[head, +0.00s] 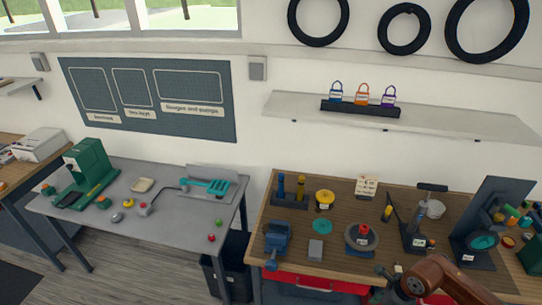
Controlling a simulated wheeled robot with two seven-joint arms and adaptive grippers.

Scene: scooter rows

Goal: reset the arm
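My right arm comes in at the bottom right with a brown-red link. My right gripper (385,287) is dark and low in front of the wooden workbench (290,225); its fingers are small and partly cut off, so I cannot tell whether it is open or shut. I cannot see anything held in it. My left gripper is not in view.
The workbench holds a blue vise (277,238), a grey block (316,250), a round dark stand (360,237) and a black upright panel (497,205). A grey table (175,222) with a green machine (90,162) stands left. A shelf (440,121) with padlocks hangs above.

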